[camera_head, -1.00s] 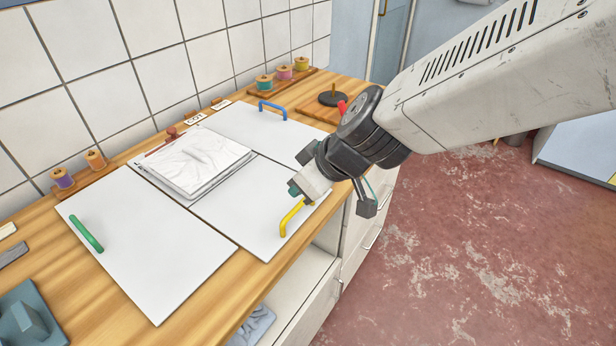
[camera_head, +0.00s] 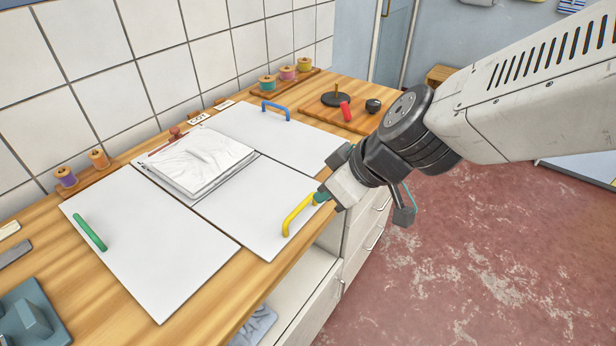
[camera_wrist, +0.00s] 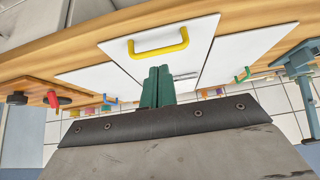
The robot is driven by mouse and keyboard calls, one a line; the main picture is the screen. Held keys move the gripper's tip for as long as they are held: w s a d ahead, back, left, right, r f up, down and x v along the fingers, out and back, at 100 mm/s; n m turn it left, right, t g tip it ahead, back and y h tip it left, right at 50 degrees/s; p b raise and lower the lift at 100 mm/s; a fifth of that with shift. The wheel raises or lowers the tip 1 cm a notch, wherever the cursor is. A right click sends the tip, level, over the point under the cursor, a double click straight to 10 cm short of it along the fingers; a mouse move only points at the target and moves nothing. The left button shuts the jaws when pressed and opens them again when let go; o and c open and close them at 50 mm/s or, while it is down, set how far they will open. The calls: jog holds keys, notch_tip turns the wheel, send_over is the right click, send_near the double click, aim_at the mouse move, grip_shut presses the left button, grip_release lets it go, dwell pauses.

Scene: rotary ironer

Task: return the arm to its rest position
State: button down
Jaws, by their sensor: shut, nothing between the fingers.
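My gripper (camera_head: 319,197) is at the front right of the counter in the head view, with its green fingers beside the yellow handle (camera_head: 297,214) in the picture. In the wrist view the green fingers (camera_wrist: 158,86) are together with nothing between them. The yellow handle (camera_wrist: 158,42) shows beyond the fingertips there, with a gap in the picture. I cannot tell how far the fingers are from the handle in depth. My arm reaches in from the upper right over the floor.
White panels with a green handle (camera_head: 89,233) and a blue handle (camera_head: 274,109) lie on the wooden counter (camera_head: 206,322). A folded white cloth (camera_head: 202,158) lies between them. A board with a red-handled item (camera_head: 345,111) is at the back right. The red floor (camera_head: 470,270) is open.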

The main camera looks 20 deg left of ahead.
jog(key=s+d+f+m+g, duration=0.3)
jog(key=s+d, duration=0.3)
jog(key=s+d+r+m+h, duration=0.2)
jog(key=d+r+m, duration=0.1)
jog(key=d, duration=0.6)
jog(key=s+d+r+m+t+h, duration=0.1)
jog(key=d+r+m, duration=0.3)
jog(key=d, duration=0.6)
jog(key=s+d+r+m+t+h, duration=0.1)
jog(key=s+d+r+m+h, duration=0.2)
jog(key=d, duration=0.6)
jog(key=shift+d+r+m+h, duration=0.3)
jog(key=shift+m+h, duration=0.1)
jog(key=shift+m, duration=0.1)
